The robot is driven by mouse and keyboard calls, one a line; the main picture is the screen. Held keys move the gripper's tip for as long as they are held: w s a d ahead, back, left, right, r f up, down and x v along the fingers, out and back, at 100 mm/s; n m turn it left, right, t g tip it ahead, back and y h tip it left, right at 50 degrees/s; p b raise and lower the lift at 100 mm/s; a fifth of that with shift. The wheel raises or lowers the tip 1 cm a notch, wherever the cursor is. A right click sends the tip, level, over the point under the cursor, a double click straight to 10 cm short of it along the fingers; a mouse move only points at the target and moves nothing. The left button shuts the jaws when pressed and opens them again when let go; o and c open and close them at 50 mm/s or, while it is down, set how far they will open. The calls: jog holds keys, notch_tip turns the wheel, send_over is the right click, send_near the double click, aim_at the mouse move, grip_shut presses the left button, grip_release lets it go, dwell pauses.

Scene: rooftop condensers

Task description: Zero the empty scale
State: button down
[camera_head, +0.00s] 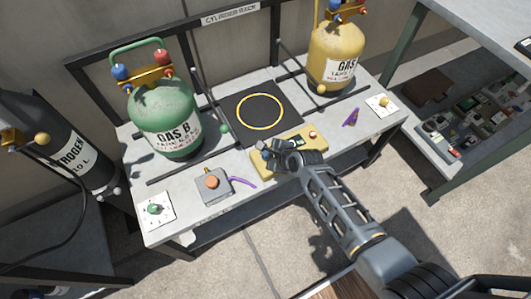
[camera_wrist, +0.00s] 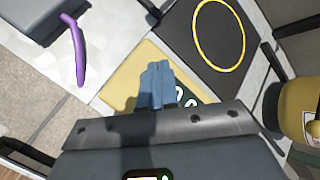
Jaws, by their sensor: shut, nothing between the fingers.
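The scale's black square plate (camera_head: 240,103) bears a yellow ring and lies bare in the middle of the grey bench. It also shows in the wrist view (camera_wrist: 190,45). The yellow control box (camera_head: 310,140) sits in front of the plate, with a small red knob or button near its right end. In the wrist view the box (camera_wrist: 126,72) is partly hidden behind my fingers, with white marks beside them. My gripper (camera_head: 266,150) is shut and empty over the left part of the box. I cannot tell whether the fingertips touch it. No readout is legible.
A green GAS B cylinder (camera_head: 162,115) stands left of the plate and a yellow gas cylinder (camera_head: 337,62) stands behind right. A grey box with an orange button (camera_head: 212,186), a purple strip (camera_head: 241,181) and a green-knobbed white plate (camera_head: 155,210) lie at the front left.

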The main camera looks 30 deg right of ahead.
jog(key=shift+r, duration=0.25)
notch_tip(320, 180, up, 5)
jog(key=p, duration=0.5)
dwell(0.9)
jog(key=s+r+n+t+h, duration=0.1)
jog(key=s+r+n, duration=0.25)
jog(key=s, duration=0.55)
jog(key=s+a+r+n+t, duration=0.1)
jog(key=s+r+n, duration=0.2)
jog(key=s+n, duration=0.35)
jog(key=s+r+n+t+h, duration=0.1)
jog(key=s+r+n, duration=0.15)
jog(key=s, duration=0.85)
jog(key=s+r+n+t, duration=0.1)
jog(key=s+r+n, duration=0.3)
jog(key=r, duration=0.4)
jog(key=s+r+n+t, duration=0.1)
jog(key=s+r+n, duration=0.3)
jog(key=r, duration=0.5)
jog(key=s+d+r+n, duration=0.1)
jog(key=s+r+n, duration=0.3)
jog(key=r, duration=0.4)
jog(key=shift+s+r+t, duration=0.25)
jog(key=shift+s+t, duration=0.15)
jog(key=shift+s, duration=0.1)
